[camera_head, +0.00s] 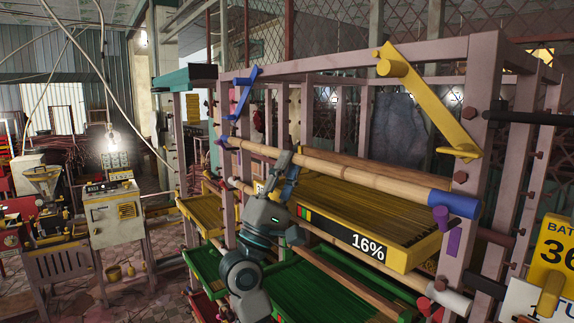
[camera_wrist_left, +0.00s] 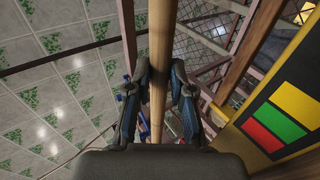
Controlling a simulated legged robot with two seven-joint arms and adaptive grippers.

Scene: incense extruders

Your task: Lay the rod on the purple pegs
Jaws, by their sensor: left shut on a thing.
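The rod (camera_head: 350,176) is a long pale wooden bar with blue ends, slanting across the front of the rack from upper left to lower right. My left gripper (camera_head: 287,172) is shut on the rod left of its middle, from below. In the left wrist view the rod (camera_wrist_left: 161,60) runs between the two fingers (camera_wrist_left: 159,95). A purple peg (camera_head: 440,216) shows by the right post, just below and left of the rod's right blue end; I cannot tell whether they touch. A purple piece (camera_head: 453,240) hangs below it. No purple peg is clear at the left end.
A yellow tray marked 16% (camera_head: 365,250) lies below the rod, with green trays (camera_head: 310,290) lower. A machine (camera_head: 114,212) stands at left.

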